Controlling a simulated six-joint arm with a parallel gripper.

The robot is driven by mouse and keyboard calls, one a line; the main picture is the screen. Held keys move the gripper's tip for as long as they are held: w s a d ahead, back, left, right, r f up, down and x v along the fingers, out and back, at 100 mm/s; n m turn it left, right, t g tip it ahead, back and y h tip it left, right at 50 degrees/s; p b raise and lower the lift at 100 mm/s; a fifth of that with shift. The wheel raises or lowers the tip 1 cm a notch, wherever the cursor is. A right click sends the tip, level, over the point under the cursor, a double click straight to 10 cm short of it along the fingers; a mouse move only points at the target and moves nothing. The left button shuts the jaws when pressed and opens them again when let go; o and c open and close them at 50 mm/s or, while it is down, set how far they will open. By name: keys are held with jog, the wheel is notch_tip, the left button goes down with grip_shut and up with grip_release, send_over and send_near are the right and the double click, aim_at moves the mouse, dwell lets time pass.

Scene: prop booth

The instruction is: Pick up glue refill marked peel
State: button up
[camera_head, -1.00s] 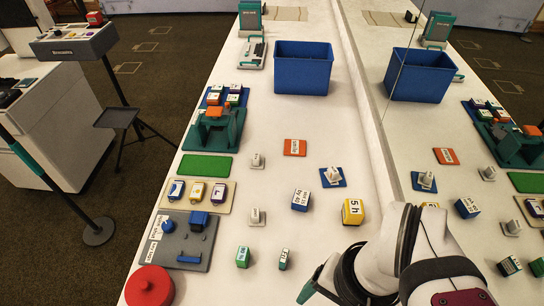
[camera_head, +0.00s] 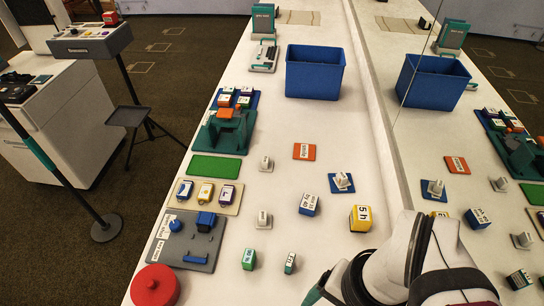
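No label that I can read says "peel", so I cannot tell which piece is the glue refill. Small labelled blocks stand on the white table: a green one (camera_head: 248,259), a slimmer green and white one (camera_head: 289,262), a blue one (camera_head: 308,205) and a yellow one marked "5 h" (camera_head: 360,217). Three more labelled pieces lie on a beige tray (camera_head: 232,208) at the left. My gripper (camera_head: 318,290) is at the bottom edge, right of the slim green block and apart from it. Only a teal part of it shows; its fingertips are mostly cut off or hidden.
A blue bin (camera_head: 314,72) stands at the back. A mirror (camera_head: 400,130) along the right side reflects the table. A red round pot (camera_head: 155,286), grey panel (camera_head: 185,240), green mat (camera_head: 215,167) and orange tile (camera_head: 304,151) lie around. The table's middle is fairly clear.

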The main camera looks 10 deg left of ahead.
jog(key=w+a+f+m+g+y, duration=0.1)
jog(key=w+a+m+g+y, duration=0.15)
jog(key=w, duration=0.55)
jog(key=w+a+f+m+g+y, duration=0.1)
jog(key=w+a+f+m+y, duration=0.15)
jog(key=w, duration=0.55)
jog(key=m+t+y, duration=0.2)
jog(key=m+y, duration=0.4)
send_near(261, 216)
jog(key=shift+y, duration=0.4)
jog(key=x, duration=0.4)
jog(key=f+x, duration=0.1)
jog(key=x, duration=0.4)
jog(key=shift+d+f, duration=0.15)
jog(key=shift+a+f, duration=0.15)
jog(key=shift+a, duration=0.25)
grip_shut()
